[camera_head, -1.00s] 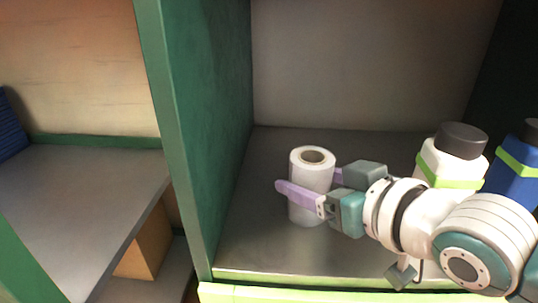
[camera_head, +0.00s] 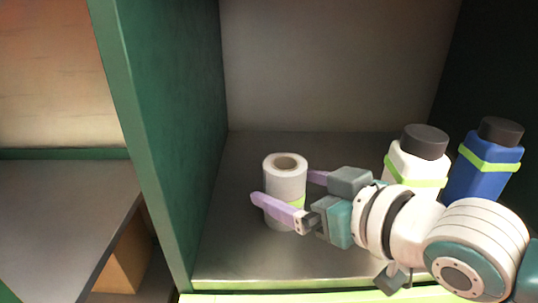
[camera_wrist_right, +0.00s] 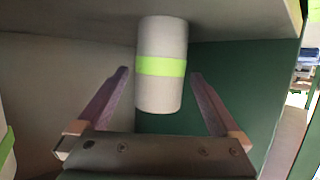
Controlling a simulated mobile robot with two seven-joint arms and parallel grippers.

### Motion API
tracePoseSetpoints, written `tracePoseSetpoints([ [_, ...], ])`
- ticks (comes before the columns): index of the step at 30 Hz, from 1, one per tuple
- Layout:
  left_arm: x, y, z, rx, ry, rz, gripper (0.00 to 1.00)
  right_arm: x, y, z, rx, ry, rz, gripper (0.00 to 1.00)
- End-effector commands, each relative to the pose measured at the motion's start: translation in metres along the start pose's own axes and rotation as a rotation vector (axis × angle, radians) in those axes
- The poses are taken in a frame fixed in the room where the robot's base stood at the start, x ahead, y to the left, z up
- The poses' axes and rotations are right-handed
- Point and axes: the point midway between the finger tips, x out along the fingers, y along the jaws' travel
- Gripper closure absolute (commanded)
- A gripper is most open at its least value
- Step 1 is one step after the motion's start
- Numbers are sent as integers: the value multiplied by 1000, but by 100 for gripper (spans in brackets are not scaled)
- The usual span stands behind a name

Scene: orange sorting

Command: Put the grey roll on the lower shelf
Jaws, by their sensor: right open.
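The grey roll (camera_head: 285,176), pale with a green band and a hole in its top, stands upright on the metallic shelf board (camera_head: 235,262) of the green-walled compartment. My right gripper (camera_head: 285,190) is open around it, with one purple finger in front and the other behind to the right. The right wrist view shows the roll (camera_wrist_right: 161,92) between the two fingers (camera_wrist_right: 160,75), with a visible gap on each side. The near finger hides part of the roll's lower half in the head view. My left gripper is not in view.
A white bottle (camera_head: 413,165) and a blue bottle (camera_head: 486,165), both with dark caps and green bands, stand to the right behind my right arm. A green upright panel (camera_head: 165,120) separates this compartment from a lower grey surface (camera_head: 55,215) at left.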

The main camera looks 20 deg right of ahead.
Motion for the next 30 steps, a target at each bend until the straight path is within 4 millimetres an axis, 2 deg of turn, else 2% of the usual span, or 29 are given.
tracePoseSetpoints([
  [1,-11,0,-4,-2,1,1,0,-13,0,-4,-1,-4,0,0],
  [9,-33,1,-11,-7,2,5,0,-70,0,-3,-1,-5,0,0],
  [15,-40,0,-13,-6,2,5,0,-93,0,-2,-1,-1,0,0],
  [19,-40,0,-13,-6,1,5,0,-100,-2,1,2,-26,7,0],
  [23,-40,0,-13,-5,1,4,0,-108,-10,16,9,-163,38,0],
  [25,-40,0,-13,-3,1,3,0,-119,-14,29,19,-284,64,0],
  [30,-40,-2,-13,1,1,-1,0,-167,-24,58,48,-598,119,0],
])
